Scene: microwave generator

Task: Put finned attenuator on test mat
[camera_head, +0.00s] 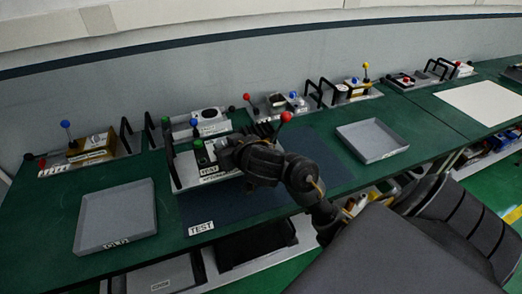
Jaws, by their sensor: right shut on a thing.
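The test mat (240,208) is a dark blue area on the green bench, with a white TEST label (200,228) at its front left. My right gripper (228,155) reaches in over the back of the mat, beside a grey panel unit (208,170) with green knobs and a TEST label. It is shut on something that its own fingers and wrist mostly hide. A black finned-looking part (262,130) shows just behind the gripper; I cannot tell whether it is the finned attenuator or whether it is held. My left gripper is not in view.
An empty grey tray (116,215) lies left of the mat, and another (372,140) lies to the right. Panel units with upright black handles and ball-topped levers line the back, including a red-topped lever (286,117) close to my right wrist. The mat's front is clear.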

